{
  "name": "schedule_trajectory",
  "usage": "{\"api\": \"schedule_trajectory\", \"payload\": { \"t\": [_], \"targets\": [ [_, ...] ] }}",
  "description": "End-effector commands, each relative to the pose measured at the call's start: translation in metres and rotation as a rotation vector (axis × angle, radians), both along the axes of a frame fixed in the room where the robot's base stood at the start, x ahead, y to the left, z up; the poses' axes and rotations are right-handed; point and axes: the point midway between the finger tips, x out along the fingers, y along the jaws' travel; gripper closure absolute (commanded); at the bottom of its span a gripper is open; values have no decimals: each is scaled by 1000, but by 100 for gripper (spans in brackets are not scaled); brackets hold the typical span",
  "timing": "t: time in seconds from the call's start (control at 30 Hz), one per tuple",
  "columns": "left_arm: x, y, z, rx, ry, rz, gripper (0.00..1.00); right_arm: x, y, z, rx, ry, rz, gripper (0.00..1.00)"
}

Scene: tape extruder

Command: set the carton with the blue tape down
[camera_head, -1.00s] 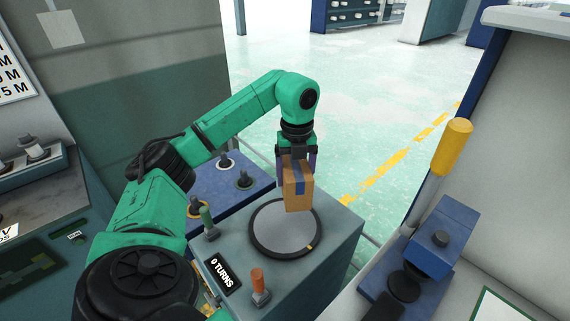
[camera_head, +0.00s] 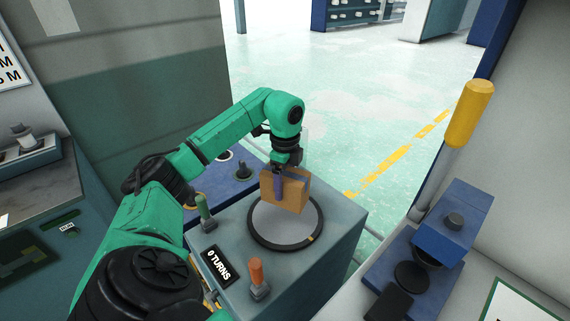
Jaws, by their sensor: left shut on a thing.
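The carton (camera_head: 291,193) is a small brown box with a strip of blue tape on it. My left gripper (camera_head: 284,172) is shut on the carton from above. The carton is over the far part of the round grey turntable (camera_head: 282,226), which has a black rim and a yellow mark. I cannot tell whether the carton's underside touches the turntable. My right gripper is not in view.
The turntable is on a grey cabinet (camera_head: 340,240) with a "0 TURNS" label (camera_head: 219,265), a green-topped lever (camera_head: 203,210) and an orange-topped lever (camera_head: 257,275). A blue machine with a yellow handle (camera_head: 470,113) stands at the right.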

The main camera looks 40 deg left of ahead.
Motion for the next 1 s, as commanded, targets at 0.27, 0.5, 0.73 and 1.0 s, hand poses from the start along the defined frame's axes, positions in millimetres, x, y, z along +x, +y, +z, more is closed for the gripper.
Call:
{"api": "schedule_trajectory", "payload": {
  "t": [0.27, 0.5, 0.73, 1.0],
  "targets": [
    [0, 0, -39, -2, -1, -1, 100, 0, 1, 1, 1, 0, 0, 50],
    [0, 0, -70, -1, -3, -2, 100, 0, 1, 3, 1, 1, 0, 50],
    [0, 0, -72, 0, -2, -2, 100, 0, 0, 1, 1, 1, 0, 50],
    [0, 0, -73, -1, 0, -2, 0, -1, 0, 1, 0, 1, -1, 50]
  ]
}}
